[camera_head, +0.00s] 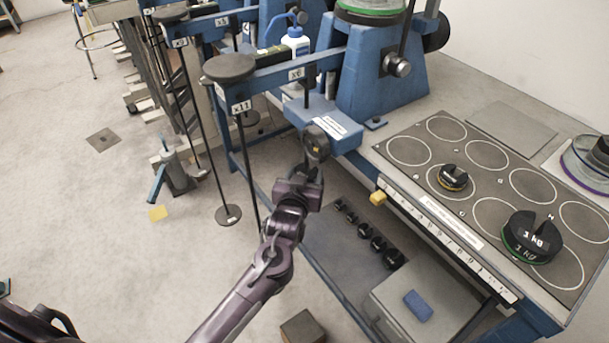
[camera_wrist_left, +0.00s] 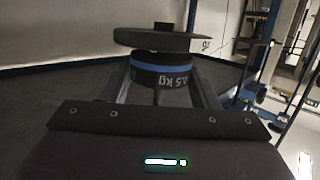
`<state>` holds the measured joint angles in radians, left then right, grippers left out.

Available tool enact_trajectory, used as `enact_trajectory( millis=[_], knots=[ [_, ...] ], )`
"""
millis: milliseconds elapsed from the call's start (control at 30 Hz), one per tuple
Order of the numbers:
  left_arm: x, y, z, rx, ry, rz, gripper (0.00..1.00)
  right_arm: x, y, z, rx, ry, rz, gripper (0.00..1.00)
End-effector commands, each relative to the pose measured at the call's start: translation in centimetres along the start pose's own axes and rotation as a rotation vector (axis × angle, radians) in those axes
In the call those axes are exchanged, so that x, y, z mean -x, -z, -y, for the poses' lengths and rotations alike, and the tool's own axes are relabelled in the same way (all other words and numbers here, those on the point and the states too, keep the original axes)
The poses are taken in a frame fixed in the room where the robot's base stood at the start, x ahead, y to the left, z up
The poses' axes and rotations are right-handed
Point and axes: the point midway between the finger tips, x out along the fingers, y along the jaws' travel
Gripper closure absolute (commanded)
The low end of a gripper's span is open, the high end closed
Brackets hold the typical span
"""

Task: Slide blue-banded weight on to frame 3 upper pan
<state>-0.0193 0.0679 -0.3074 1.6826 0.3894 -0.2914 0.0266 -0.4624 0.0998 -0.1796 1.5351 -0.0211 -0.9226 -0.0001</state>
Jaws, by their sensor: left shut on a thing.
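My left gripper (camera_head: 316,157) is shut on the dark, blue-banded weight (camera_wrist_left: 160,78), marked 0.5 kg in the left wrist view. The same weight (camera_head: 317,142) shows as a small dark shape in the head view, where its band is hidden. It is held in the air beside the blue, white-labelled block of the nearest lever frame. A flat dark pan (camera_wrist_left: 165,40) appears just above the weight in the wrist view; whether they touch is unclear. In the head view, a round upper pan (camera_head: 230,67) tops the x11 rod, up and left of my gripper. Frame numbers are not readable.
A bench mat (camera_head: 478,210) with white circles holds a green-banded 1 kg weight (camera_head: 533,236) and a smaller weight (camera_head: 454,178). A white bottle (camera_head: 295,42) stands behind the beam. Thin rods hang left of my gripper.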

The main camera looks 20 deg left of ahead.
Motion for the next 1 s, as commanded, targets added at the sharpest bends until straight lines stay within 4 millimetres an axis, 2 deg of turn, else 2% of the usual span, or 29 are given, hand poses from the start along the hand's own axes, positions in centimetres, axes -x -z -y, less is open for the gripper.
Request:
enact_trajectory(
  millis=[933, 967, 1000],
  knots=[
    [-0.16, -0.55, -0.02, 0.002, 0.0, -0.005, 0.75, -0.16, -0.04, -0.05, -0.001, -0.001, 0.0, 0.04],
    [-0.16, -0.55, -0.01, 0.002, 0.0, -0.005, 0.43, -0.16, -0.03, -0.05, -0.001, -0.001, 0.0, 0.04],
    [-0.16, -0.56, -0.01, 0.002, 0.0, -0.005, 0.37, -0.16, -0.04, -0.05, -0.001, -0.001, 0.0, 0.04]
  ],
)
